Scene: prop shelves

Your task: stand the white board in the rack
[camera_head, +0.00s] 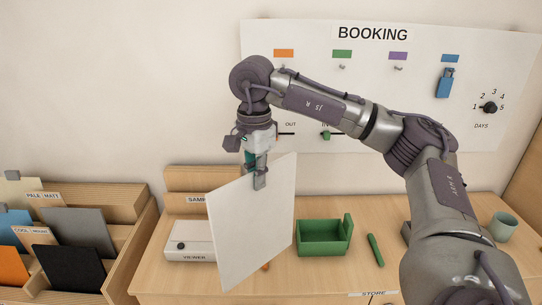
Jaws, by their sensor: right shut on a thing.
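The white board (252,228) hangs upright in the head view, a flat pale panel turned at an angle. My right gripper (259,178) is shut on its top edge and holds it in front of the desk, hiding part of what stands behind. The rack (130,232) is a wooden stepped stand at the left, with labels "PALE / MATT" and "COOL / MEDIUM". It holds several boards: a grey one (83,231), a black one (70,268), an orange one (12,266) and blue and cream ones at the left edge. The white board is apart from the rack, to its right. My left gripper is not in view.
On the desk (335,270) are a white viewer box (188,240), a green open box (322,240), a green stick (375,249) and a grey-green cup (503,227). A "BOOKING" wall panel (290,100) has coloured tags, hooks and a dial.

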